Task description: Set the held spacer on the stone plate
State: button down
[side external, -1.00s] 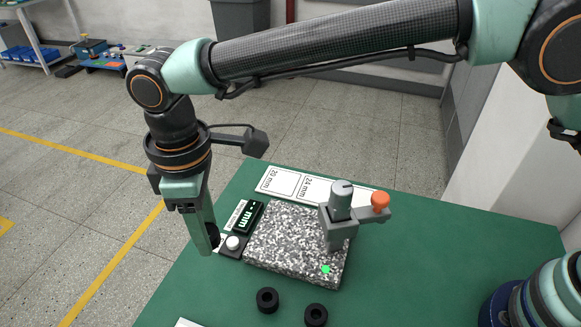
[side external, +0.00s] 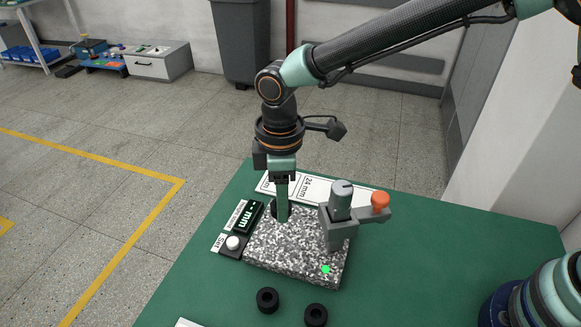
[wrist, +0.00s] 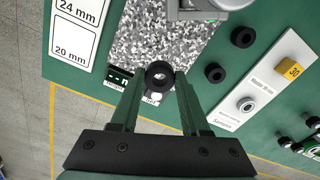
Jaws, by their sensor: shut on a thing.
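My gripper (side external: 281,218) points down over the far left part of the speckled stone plate (side external: 283,258). In the wrist view, my gripper (wrist: 160,85) is shut on a black ring-shaped spacer (wrist: 149,77), held between the fingertips. In the side view the spacer (side external: 273,211) is mostly hidden behind a finger. I cannot tell whether it touches the plate. The stone plate also shows in the wrist view (wrist: 150,35). A bright green spot (side external: 326,269) marks the plate's near right part.
A grey gauge stand (side external: 338,228) with an orange knob (side external: 380,201) stands at the plate's right. A display (side external: 247,216) and white button (side external: 233,243) sit left of it. Two loose black spacers (side external: 267,300) (side external: 316,315) lie in front. Size cards (side external: 310,188) lie behind.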

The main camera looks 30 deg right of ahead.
aim_at(291, 233)
jog(key=shift+d+f, duration=0.7)
jog(key=shift+d, duration=0.2)
jog(key=shift+f, duration=2.3)
jog(key=shift+f, duration=0.6)
grip_release()
dwell(0.5)
jog(key=shift+r, duration=0.1)
notch_tip(291, 233, up, 7)
dwell(1.1)
